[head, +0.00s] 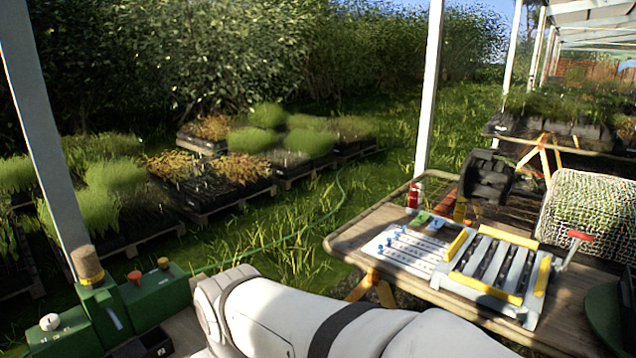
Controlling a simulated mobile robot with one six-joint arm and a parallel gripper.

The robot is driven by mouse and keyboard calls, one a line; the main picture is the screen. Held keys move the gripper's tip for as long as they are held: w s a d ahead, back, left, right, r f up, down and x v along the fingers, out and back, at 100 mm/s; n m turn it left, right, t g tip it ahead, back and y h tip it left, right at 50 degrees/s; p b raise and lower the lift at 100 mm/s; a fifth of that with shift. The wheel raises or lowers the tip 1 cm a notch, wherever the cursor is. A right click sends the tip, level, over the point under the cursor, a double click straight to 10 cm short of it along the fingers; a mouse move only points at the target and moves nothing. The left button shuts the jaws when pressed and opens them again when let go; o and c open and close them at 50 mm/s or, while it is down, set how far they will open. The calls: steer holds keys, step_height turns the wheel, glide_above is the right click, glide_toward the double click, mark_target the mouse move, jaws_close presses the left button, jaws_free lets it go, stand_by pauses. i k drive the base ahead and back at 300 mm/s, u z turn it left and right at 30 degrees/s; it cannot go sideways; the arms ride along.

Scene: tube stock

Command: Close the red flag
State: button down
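A small red flag (580,235) shows at the right in the head view. It sits at the top of a thin grey arm that slants up from the right side of a grey and yellow slatted frame (483,290) on the wooden table. The red part stands out roughly level, above the table and apart from its surface. Whether this counts as open or closed I cannot tell. My white arm crosses the bottom of the view, but my gripper is out of view. Nothing hides the flag.
The wooden table (350,239) also bears a white board with blue pegs (400,250), a dark round object (487,178) and a mesh roll (590,215). A green device with knobs (155,295) stands at the lower left. A white post (430,90) rises behind the table.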

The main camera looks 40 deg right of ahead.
mark_target(413, 196)
steer(key=z, duration=1.85)
steer(key=i, duration=1.7)
steer(key=z, duration=0.05)
